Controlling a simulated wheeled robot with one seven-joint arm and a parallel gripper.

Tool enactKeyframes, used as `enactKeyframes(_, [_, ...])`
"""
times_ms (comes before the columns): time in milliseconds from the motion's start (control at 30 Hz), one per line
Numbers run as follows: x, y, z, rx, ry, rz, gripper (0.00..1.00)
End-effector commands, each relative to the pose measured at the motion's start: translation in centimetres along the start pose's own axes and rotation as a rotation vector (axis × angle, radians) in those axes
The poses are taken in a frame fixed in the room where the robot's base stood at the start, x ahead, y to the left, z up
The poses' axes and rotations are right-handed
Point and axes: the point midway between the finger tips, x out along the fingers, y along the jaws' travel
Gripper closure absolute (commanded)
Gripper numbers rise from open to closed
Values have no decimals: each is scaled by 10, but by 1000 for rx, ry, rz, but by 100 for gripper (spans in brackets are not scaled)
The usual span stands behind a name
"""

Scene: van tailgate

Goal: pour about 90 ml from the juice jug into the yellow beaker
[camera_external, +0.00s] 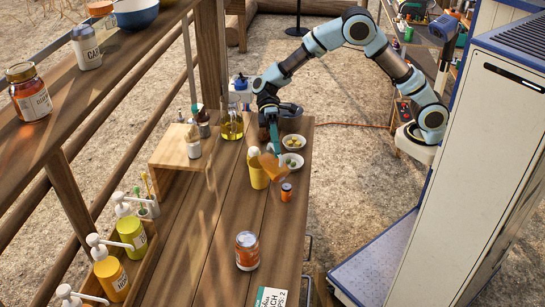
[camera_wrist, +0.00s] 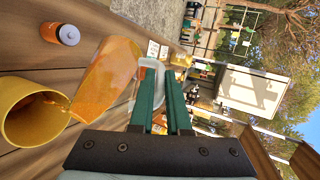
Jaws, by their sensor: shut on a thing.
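My gripper (camera_external: 273,146) is shut on the juice jug (camera_external: 274,167), with its teal fingers (camera_wrist: 160,78) at the jug's clear handle in the wrist view. The jug (camera_wrist: 106,74) is see-through, holds orange juice and is steeply tilted. Its lip is at the mouth of the yellow beaker (camera_wrist: 28,122). Orange shows between the lip and the beaker's inside, like a thin stream. The beaker (camera_external: 258,176) stands upright on the wooden table, just left of the jug in the external view. The level in the beaker cannot be read.
Two small bowls (camera_external: 293,142) and a dark pot (camera_external: 291,119) are behind the jug. An oil bottle (camera_external: 232,124) stands back left. The table's front middle is fairly clear.

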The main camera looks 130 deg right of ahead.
Motion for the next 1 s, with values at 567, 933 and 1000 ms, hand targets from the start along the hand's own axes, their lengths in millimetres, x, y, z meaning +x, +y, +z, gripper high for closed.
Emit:
enactKeyframes(567, [-10,-1,-4,18,-9,-45,100])
enactKeyframes(933, [-16,0,-6,33,-18,-83,100])
enactKeyframes(1000, [-18,0,-7,37,-19,-91,100])
